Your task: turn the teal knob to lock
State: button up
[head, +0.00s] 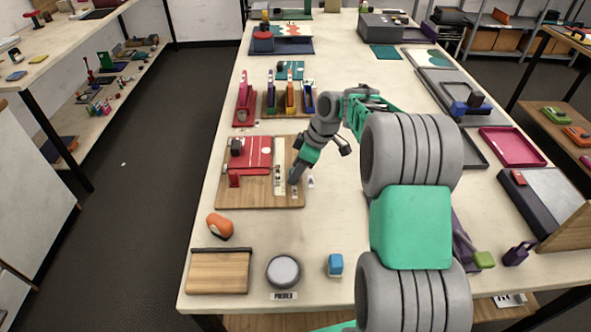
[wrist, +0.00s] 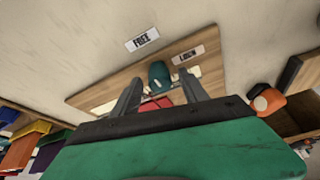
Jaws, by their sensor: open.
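The teal knob (wrist: 159,74) stands on a wooden board (wrist: 95,97) in the wrist view. My gripper (wrist: 158,84) is open, with one finger on each side of the knob; I cannot tell whether either touches it. A white label reading FREE (wrist: 142,38) lies beyond the board's edge, and a second label (wrist: 187,55), which seems to read LOCK, lies closer to the knob. In the head view my gripper (head: 297,172) is low at the right side of the board (head: 235,200) and hides the knob.
The board carries a red panel (head: 255,152) with a red upright part. An orange object (head: 220,226), a wooden block (head: 218,272), a round grey button (head: 284,271) and a blue block (head: 335,264) stand nearer. A rack with coloured items (head: 289,96) is behind. Bare table lies between these.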

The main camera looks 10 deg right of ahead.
jog(key=shift+w+a+f, duration=0.1)
jog(key=shift+f, duration=0.25)
jog(key=shift+c, duration=0.2)
grip_shut()
